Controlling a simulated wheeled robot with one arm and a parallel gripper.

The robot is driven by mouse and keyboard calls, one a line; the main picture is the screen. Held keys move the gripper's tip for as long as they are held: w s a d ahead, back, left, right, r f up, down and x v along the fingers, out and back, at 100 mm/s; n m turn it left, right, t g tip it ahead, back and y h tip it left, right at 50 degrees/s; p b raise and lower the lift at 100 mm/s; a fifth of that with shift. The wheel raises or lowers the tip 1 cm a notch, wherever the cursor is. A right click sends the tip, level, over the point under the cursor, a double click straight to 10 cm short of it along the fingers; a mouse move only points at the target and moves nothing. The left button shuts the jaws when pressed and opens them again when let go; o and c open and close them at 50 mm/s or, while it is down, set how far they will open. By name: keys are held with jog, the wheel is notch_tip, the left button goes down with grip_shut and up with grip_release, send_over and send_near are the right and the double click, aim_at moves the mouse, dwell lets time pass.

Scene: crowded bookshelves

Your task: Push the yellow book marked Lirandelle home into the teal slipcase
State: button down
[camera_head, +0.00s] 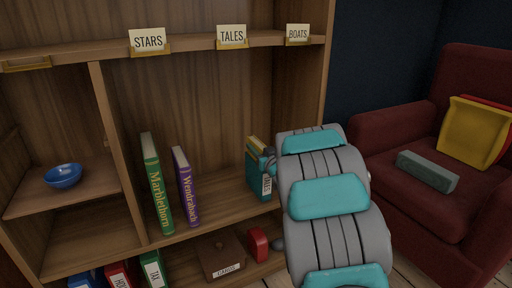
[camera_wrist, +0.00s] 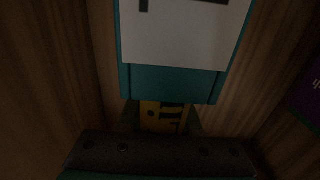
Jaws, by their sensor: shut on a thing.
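The teal slipcase (camera_head: 256,184) stands on the shelf beside my arm, with a white label on its face. Its teal wall and label also fill the top of the wrist view (camera_wrist: 170,84). The yellow book (camera_head: 258,143) shows as a yellow strip at the top of the slipcase. In the wrist view its yellow face with dark lettering (camera_wrist: 161,117) shows between my fingers, just below the slipcase's edge. My gripper (camera_wrist: 162,126) is shut on the yellow book. In the head view my arm hides most of my gripper; how far the book sticks out is unclear.
A green book marked Marblethorn (camera_head: 157,185) and a purple book marked Wendrabach (camera_head: 186,188) stand left on the same shelf, with bare shelf before the slipcase. A blue bowl (camera_head: 63,176) sits further left. A brown box (camera_head: 221,256) and red object (camera_head: 257,245) are below.

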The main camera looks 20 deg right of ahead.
jog(key=shift+f+b, duration=0.3)
jog(key=shift+f, duration=0.4)
jog(key=c, duration=0.5)
grip_release()
jog(key=shift+s, duration=0.1)
jog(key=s, duration=0.7)
jog(key=shift+s+d, duration=0.15)
jog(key=shift+s, duration=0.15)
